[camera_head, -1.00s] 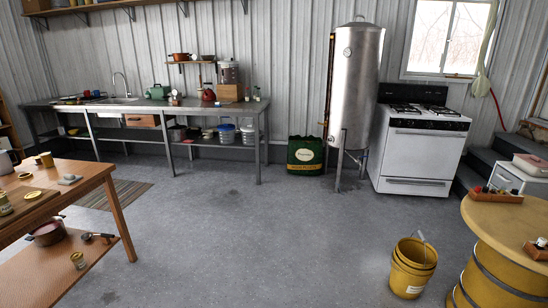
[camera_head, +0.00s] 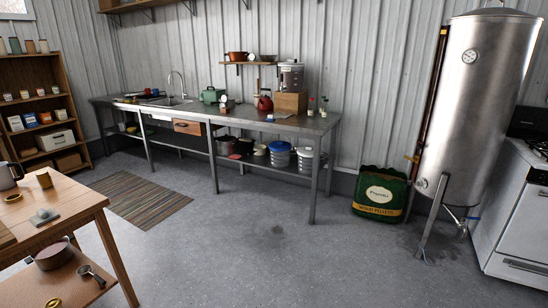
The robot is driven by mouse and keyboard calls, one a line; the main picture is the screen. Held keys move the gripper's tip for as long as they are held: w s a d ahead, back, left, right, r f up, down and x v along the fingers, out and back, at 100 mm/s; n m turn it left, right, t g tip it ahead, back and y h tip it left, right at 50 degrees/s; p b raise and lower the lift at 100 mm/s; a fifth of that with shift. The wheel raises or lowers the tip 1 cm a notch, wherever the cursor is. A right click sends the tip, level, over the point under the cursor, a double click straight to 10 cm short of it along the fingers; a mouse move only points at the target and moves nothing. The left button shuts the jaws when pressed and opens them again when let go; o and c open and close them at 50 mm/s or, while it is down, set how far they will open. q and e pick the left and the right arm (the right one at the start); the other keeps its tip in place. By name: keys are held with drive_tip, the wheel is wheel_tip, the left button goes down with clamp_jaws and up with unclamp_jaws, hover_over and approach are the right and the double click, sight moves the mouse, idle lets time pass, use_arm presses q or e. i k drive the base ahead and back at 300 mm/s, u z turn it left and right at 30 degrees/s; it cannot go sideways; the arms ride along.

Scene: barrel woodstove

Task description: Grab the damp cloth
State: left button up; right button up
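I cannot pick out the damp cloth for certain. A small flat grey item (camera_head: 44,216) lies on the wooden table (camera_head: 75,209) at the left; it may be a folded cloth, but it is too small to tell. A small blue item (camera_head: 270,118) lies on the long metal counter (camera_head: 300,124) near the red kettle (camera_head: 264,101); I cannot tell what it is. Neither of my grippers is in view.
A striped rug (camera_head: 132,205) lies between the table and counter. A green pellet bag (camera_head: 380,195) and a tall metal tank (camera_head: 484,95) stand right of the counter. A white stove (camera_head: 518,215) is at the right edge. The middle floor is clear.

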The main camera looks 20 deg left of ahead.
sight(43, 217)
drive_tip(key=u, duration=0.8)
drive_tip(key=i, duration=2.05)
drive_tip(key=u, duration=0.95)
